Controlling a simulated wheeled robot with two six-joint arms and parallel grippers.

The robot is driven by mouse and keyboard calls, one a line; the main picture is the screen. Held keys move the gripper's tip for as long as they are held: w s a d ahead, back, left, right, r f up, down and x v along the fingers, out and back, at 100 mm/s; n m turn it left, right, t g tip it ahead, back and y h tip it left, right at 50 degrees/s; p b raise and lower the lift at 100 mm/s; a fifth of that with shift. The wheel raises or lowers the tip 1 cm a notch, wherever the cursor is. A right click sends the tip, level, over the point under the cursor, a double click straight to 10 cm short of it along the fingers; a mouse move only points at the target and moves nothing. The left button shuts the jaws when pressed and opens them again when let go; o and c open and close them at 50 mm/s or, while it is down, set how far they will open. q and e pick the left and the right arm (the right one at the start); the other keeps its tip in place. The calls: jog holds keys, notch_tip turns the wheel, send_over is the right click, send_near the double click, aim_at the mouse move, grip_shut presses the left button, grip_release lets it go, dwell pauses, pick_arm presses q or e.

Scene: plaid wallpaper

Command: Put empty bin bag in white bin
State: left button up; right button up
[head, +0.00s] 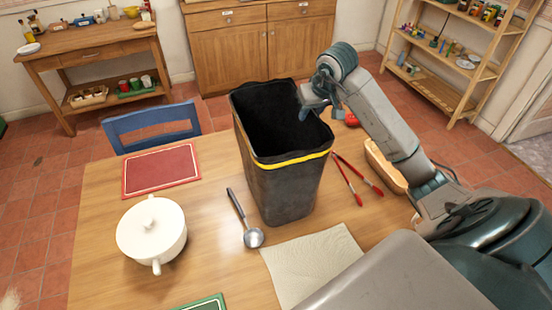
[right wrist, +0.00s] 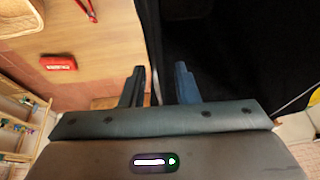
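A tall black bag-like container (head: 285,190) with a yellow band below its rim stands upright and open on the wooden table; it is dark and looks empty inside. I cannot tell whether it is a bag alone or a bag over a bin. No white bin shows. My right gripper (head: 311,108) is at the container's right rim. In the right wrist view its two fingers (right wrist: 160,88) are apart, one over the black interior (right wrist: 230,45) and one outside, with the rim edge between them. Whether they touch the rim is unclear. My left gripper is not in view.
On the table (head: 100,275) are a white lidded pot (head: 150,232), a red placemat (head: 162,171), a ladle (head: 252,236), a beige cloth (head: 312,262), red-handled tongs (head: 348,181) and a bread-coloured long item (head: 385,165). A blue chair (head: 150,128) stands behind.

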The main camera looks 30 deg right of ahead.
jog(key=shift+x, duration=0.9)
jog(key=shift+f+b, duration=0.2)
jog(key=shift+b, duration=0.3)
grip_shut()
